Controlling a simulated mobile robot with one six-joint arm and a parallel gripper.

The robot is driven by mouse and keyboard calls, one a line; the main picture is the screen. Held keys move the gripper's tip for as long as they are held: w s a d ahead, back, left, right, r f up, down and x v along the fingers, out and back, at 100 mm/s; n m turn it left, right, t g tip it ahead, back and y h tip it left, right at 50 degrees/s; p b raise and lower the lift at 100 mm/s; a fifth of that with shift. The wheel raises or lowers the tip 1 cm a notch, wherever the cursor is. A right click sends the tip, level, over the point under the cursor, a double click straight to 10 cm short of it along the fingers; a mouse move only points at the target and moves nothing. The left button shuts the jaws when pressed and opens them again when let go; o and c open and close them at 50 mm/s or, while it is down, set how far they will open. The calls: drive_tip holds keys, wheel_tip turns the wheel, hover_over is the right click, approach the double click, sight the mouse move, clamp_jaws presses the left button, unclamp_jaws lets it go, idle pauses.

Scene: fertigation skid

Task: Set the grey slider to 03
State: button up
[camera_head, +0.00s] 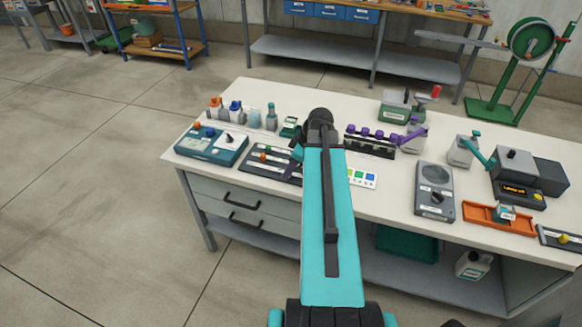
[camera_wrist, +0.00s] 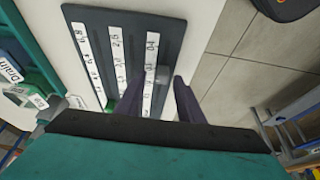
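The dark slider panel (camera_head: 252,167) lies near the left front edge of the bench, partly hidden by my arm. In the wrist view the panel (camera_wrist: 132,28) has white number strips beside its tracks; the small figures are hard to read. The grey slider (camera_wrist: 163,75) is a rounded knob just right of the rightmost strip. My gripper (camera_wrist: 159,80) is open, one fingertip on each side of the grey knob; I cannot tell whether either touches it. A green knob (camera_wrist: 112,105) shows lower left. In the head view my gripper (camera_head: 294,160) is over the panel's right end.
A blue box with knobs (camera_head: 211,146) stands left of the panel, several small bottles (camera_head: 254,118) behind it. A card with coloured squares (camera_head: 363,179) and a black rack with purple handles (camera_head: 370,142) are to the right. The bench's front edge is close to the panel.

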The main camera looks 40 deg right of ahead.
drive_tip(key=shift+s, duration=0.1)
drive_tip(key=shift+s+d+r, duration=0.1)
drive_tip(key=shift+s+r, duration=0.15)
drive_tip(key=shift+r, duration=0.4)
drive_tip(key=b+v, duration=0.2)
drive_tip(key=v, duration=1)
drive_tip(key=shift+r, duration=0.15)
drive_tip(key=shift+d, duration=0.1)
